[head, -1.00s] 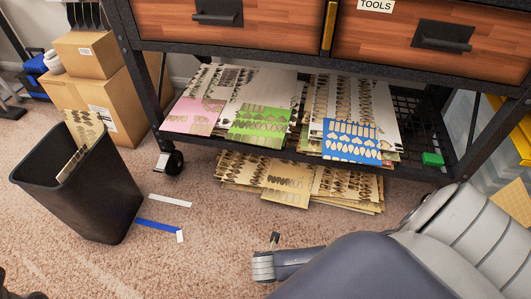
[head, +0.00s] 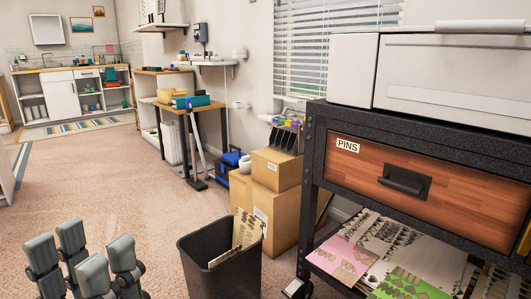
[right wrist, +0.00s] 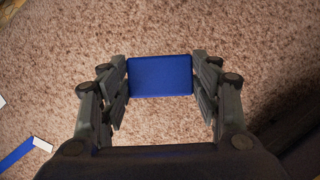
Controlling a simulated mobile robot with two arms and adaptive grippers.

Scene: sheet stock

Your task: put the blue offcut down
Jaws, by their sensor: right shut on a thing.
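The blue offcut (right wrist: 160,76) is a flat blue rectangle between the fingers of my right gripper (right wrist: 161,78) in the right wrist view. The gripper is shut on it by its left and right edges, over the carpet. My right gripper is outside the head view. My left gripper (head: 81,258) shows at the lower left of the head view, its fingers up and apart, with nothing seen between them.
A black bin (head: 222,262) with a patterned sheet (head: 247,231) in it stands beside cardboard boxes (head: 268,212). The black cart (head: 316,170) is on the right. A blue strip (right wrist: 17,154) lies on the carpet. Open floor is at left.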

